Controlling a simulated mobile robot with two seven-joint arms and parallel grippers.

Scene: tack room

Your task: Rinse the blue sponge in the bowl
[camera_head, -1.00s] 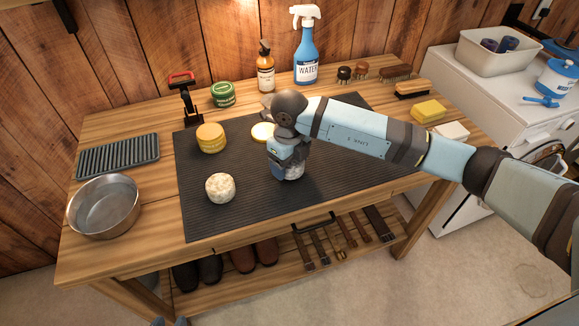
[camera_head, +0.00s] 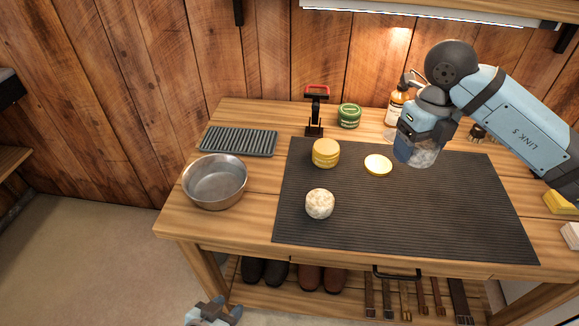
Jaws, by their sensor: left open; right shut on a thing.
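The metal bowl (camera_head: 214,182) stands at the left end of the wooden bench; I cannot tell whether it holds water. My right gripper (camera_head: 416,148) is shut on a pale blue-grey mottled thing (camera_head: 422,157), which looks like the blue sponge. It is over the back of the dark ribbed mat (camera_head: 400,215), right of the bowl and well apart from it. The fingers hide part of the sponge. My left gripper (camera_head: 212,314) is open and empty, low in front of the bench at the bottom edge, partly cut off.
A cream mottled round sponge (camera_head: 320,204), a yellow tin (camera_head: 326,153) and a yellow lid (camera_head: 378,165) are on the mat. Behind the bowl lies a grey ribbed tray (camera_head: 238,141).

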